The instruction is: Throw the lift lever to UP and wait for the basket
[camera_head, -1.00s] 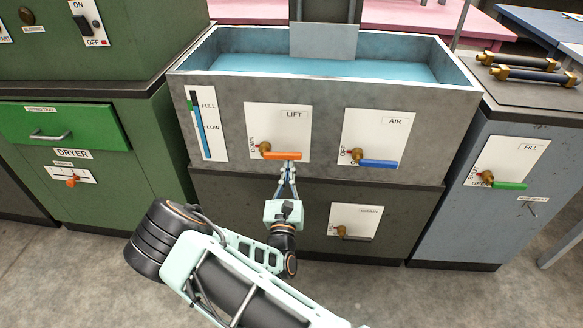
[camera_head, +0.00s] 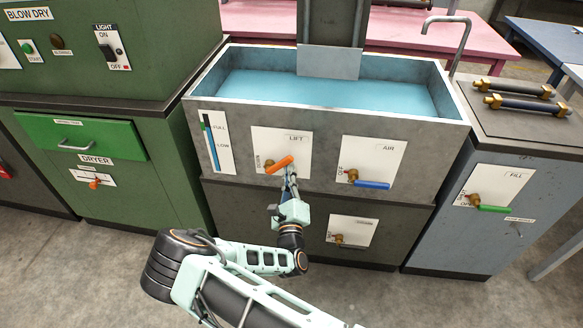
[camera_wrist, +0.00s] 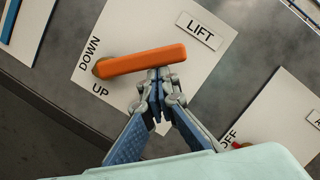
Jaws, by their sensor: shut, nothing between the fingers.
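The lift lever (camera_head: 279,164) has an orange handle on a brass pivot, on the white LIFT plate (camera_head: 297,146) at the tank's front. In the head view its right end tilts up. In the wrist view the lever (camera_wrist: 145,60) lies across the plate, with DOWN and UP printed around its pivot end. My gripper (camera_head: 291,172) is shut and empty, its fingertips just under the handle's free end. In the wrist view my gripper (camera_wrist: 158,76) appears to touch the handle's lower edge. I cannot make out a basket; the tank (camera_head: 440,112) holds blue water.
The AIR lever (camera_head: 371,184) with its blue handle is to the right of the lift plate. The DRAIN lever (camera_head: 350,244) is below. The green dryer (camera_head: 150,190) stands left, the FILL cabinet (camera_head: 455,232) right. Open floor lies in front.

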